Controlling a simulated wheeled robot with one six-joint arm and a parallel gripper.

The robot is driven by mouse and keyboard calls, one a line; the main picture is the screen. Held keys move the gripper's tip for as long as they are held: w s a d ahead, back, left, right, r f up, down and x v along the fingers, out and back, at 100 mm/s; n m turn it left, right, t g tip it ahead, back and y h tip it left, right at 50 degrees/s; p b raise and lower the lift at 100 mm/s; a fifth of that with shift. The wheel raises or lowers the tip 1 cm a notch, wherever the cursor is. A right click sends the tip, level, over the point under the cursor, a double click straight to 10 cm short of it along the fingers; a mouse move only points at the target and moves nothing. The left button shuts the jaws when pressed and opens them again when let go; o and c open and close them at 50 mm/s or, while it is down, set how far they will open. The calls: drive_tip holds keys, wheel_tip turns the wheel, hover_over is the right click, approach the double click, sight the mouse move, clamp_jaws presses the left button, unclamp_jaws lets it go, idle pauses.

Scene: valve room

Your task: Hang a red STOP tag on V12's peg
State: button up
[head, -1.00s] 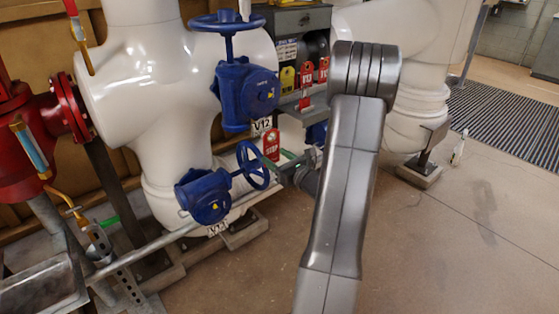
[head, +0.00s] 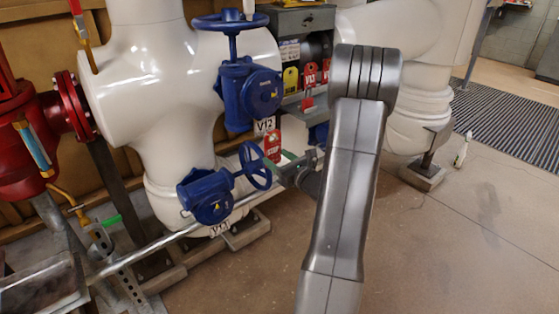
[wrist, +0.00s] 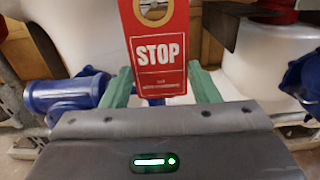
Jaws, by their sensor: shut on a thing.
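My gripper (head: 284,160) is shut on a red STOP tag (head: 272,147) by its green fingers. In the wrist view the tag (wrist: 160,60) stands upright between the fingers (wrist: 160,88), its ringed hole at the top. In the head view the tag is just below and right of the white V12 plate (head: 264,125), under the upper blue valve (head: 248,92). I cannot make out V12's peg, nor tell how far the tag is from it.
A lower blue valve with a handwheel (head: 255,166) sits close below and left of the tag. A grey rack (head: 302,20) behind holds yellow (head: 290,78) and red tags. White pipes stand on both sides.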

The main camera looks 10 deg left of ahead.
drive_tip(key=shift+w+a+f+b, duration=0.1)
drive_tip(key=shift+f+b, duration=0.15)
drive_tip(key=shift+b, duration=0.05)
idle(0.6)
drive_tip(key=o, duration=1.1)
drive_tip(key=p+v, duration=0.2)
drive_tip(key=v, duration=1.2)
drive_tip(key=shift+a, duration=0.1)
drive_tip(key=shift+w+a, duration=0.1)
drive_tip(key=b+x, duration=0.2)
drive_tip(key=x, duration=1.1)
drive_tip(key=shift+w+a, duration=0.2)
drive_tip(key=shift+a, duration=0.1)
drive_tip(key=shift+s+d+r+p, duration=0.1)
drive_tip(key=shift+d+r+p, duration=0.1)
drive_tip(key=shift+r+p, duration=0.15)
